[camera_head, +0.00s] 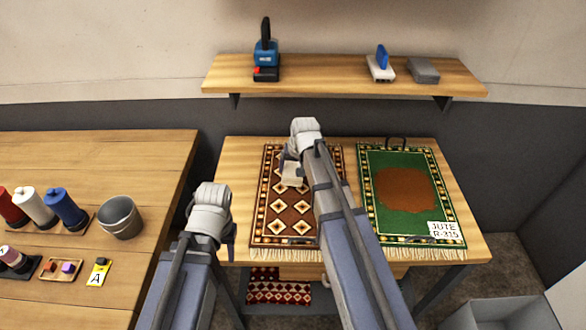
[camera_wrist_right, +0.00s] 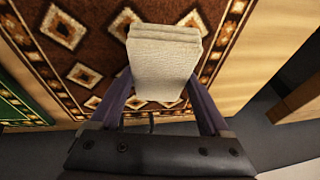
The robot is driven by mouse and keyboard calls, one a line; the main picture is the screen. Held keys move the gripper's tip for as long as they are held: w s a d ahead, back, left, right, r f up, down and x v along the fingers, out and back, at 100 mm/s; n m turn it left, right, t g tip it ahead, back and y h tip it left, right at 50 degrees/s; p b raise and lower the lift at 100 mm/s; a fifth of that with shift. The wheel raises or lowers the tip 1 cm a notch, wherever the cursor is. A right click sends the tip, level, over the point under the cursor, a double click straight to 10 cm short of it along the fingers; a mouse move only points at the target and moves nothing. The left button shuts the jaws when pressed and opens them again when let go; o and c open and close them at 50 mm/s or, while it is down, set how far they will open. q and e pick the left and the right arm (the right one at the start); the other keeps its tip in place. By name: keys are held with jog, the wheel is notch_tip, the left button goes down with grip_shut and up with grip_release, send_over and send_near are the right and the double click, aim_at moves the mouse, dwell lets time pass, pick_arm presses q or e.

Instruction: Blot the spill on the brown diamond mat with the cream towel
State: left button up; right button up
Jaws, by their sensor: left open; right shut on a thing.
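The brown diamond mat (camera_head: 269,215) lies flat on the wooden table, partly hidden by my right arm. The folded cream towel (camera_head: 292,174) is over its upper part. My right gripper (camera_wrist_right: 160,84) is shut on the towel (camera_wrist_right: 164,62); in the right wrist view the towel sits between the fingers above the mat (camera_wrist_right: 84,75). I cannot tell whether the towel touches the mat. No spill can be made out on the mat's visible parts; it may be hidden. My left gripper (camera_head: 230,234) is open and empty, left of the mat near the table's front-left edge.
A green mat (camera_head: 435,170) with a big brown patch and a label lies right of the brown mat. A wall shelf (camera_head: 330,75) is behind. The left bench (camera_head: 110,160) holds a grey bucket (camera_head: 120,218) and spools. A grey bin (camera_head: 505,314) stands front right.

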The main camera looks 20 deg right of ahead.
notch_tip(320, 180, up, 7)
jog(key=p, duration=0.7)
jog(key=shift+r, duration=0.1)
jog(key=s+d+r+p, duration=0.1)
jog(key=s+d+p, duration=0.1)
jog(key=d, duration=0.5)
jog(key=shift+r, duration=0.4)
jog(key=shift+s+d+f, duration=0.1)
jog(key=shift+f, duration=0.05)
notch_tip(320, 180, down, 8)
jog(key=b, duration=0.7)
jog(key=shift+r+b, duration=0.25)
jog(key=shift+b, duration=0.1)
